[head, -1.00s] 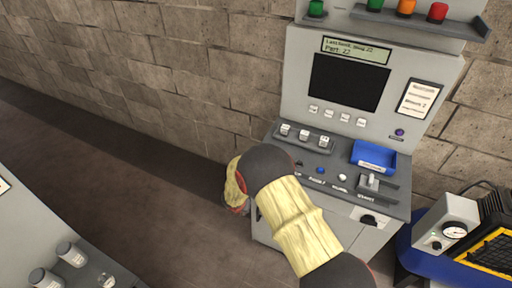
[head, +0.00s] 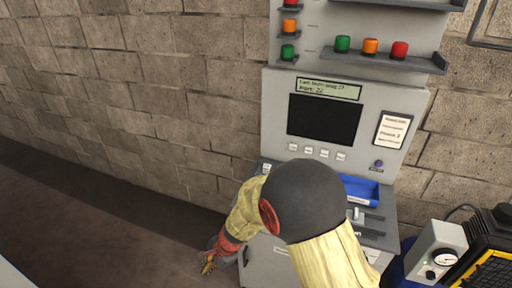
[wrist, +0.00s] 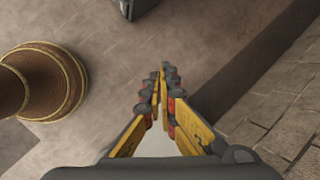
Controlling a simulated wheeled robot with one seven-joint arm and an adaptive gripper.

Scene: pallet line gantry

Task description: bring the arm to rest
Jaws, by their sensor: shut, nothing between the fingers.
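My arm crosses the lower middle of the head view, in front of the grey control console (head: 275,262). My gripper (head: 208,266) hangs low at the console's left side, small in that view. In the wrist view my gripper (wrist: 160,85) points at the floor, with its yellow fingers shut at the tips and nothing between them. The arm hides much of the console's button shelf.
The console carries a dark screen (head: 323,119), a blue tray (head: 360,190) and colored lamps (head: 371,46). A gauge box (head: 436,250) stands at right. A brick wall (head: 130,90) runs behind. Floor (head: 90,220) at left is clear. A round brown object (wrist: 45,80) shows in the wrist view.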

